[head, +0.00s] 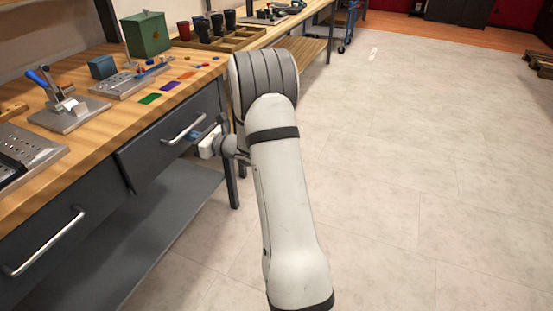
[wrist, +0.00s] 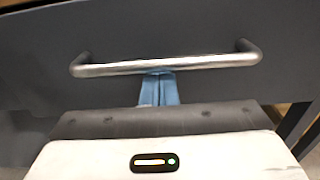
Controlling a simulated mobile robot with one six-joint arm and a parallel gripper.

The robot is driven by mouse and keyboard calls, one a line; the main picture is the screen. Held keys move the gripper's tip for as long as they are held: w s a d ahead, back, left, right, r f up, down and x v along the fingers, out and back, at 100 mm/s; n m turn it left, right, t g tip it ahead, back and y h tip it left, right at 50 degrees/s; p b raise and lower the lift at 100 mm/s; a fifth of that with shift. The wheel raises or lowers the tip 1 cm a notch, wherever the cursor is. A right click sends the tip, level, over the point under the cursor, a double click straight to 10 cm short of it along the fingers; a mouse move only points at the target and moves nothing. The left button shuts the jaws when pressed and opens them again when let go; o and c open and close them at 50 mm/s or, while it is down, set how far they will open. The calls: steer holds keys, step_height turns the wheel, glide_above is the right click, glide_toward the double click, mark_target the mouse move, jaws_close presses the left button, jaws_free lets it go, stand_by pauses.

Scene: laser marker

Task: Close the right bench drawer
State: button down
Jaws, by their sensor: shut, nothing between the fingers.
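The right bench drawer (head: 150,155) has a dark grey front with a silver bar handle (head: 184,128). Its front looks about level with the bench edge, but I cannot tell whether a small gap is left. In the wrist view the drawer front (wrist: 160,30) fills the upper part, with the handle (wrist: 200,63) running across it. My gripper (wrist: 158,75) is shut and empty, its light blue fingers side by side at the middle of the handle. I cannot tell whether they touch it. In the head view my gripper (head: 197,134) is partly hidden by my arm.
The left drawer (head: 60,232) has a similar handle and adjoins the right one. Fixtures, coloured tags and a green box (head: 146,34) stand on the wooden benchtop (head: 95,118). A grey lower shelf (head: 165,215) lies under the drawers. The floor to the right is clear.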

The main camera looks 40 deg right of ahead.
steer(key=shift+x, duration=1.15)
steer(key=shift+w+d+r, duration=0.15)
steer(key=shift+w+r, duration=0.05)
steer(key=shift+r, duration=0.1)
